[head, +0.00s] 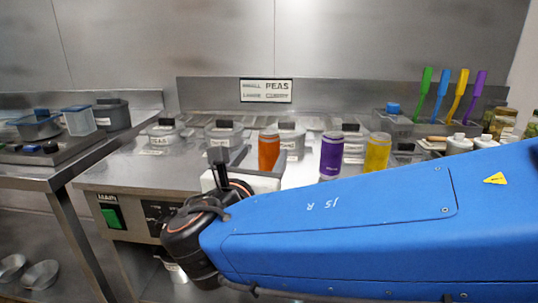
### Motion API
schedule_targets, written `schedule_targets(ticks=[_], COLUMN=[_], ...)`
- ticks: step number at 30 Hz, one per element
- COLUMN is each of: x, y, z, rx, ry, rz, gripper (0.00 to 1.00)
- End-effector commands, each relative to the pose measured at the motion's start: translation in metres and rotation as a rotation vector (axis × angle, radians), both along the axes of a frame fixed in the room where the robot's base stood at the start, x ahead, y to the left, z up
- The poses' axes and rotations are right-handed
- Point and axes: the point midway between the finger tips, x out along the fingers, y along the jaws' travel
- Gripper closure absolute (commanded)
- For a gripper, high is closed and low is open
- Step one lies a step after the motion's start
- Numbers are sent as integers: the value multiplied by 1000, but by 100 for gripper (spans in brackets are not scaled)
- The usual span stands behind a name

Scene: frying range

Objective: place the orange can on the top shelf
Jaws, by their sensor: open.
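The orange can (269,150) stands upright on the steel counter, left of a purple can (331,155) and a yellow can (377,153). My gripper (243,172), white and black, is at the front of the counter, just in front of the orange can in the picture. It is open, and nothing shows held in it. Its white body overlaps the can's lower end, so I cannot tell whether they touch. My blue arm covers the lower right of the view. I cannot make out for certain which surface is the top shelf.
A labelled sign (266,91) is on the back panel. Coloured utensils (441,95) and jars (503,122) stand at the right. A side counter (40,175) with containers is at the left, metal bowls (40,273) below.

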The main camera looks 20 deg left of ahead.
Motion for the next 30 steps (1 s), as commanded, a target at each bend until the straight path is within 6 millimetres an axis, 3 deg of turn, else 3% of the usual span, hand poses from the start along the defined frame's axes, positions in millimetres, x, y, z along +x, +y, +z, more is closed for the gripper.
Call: schedule_targets(ticks=[9,20,30], x=[46,64,105], y=[3,5,8], z=[0,-1,-3], rx=[1,-1,0], ry=[0,0,1], rz=[-4,-2,-3], gripper=[37,37,37])
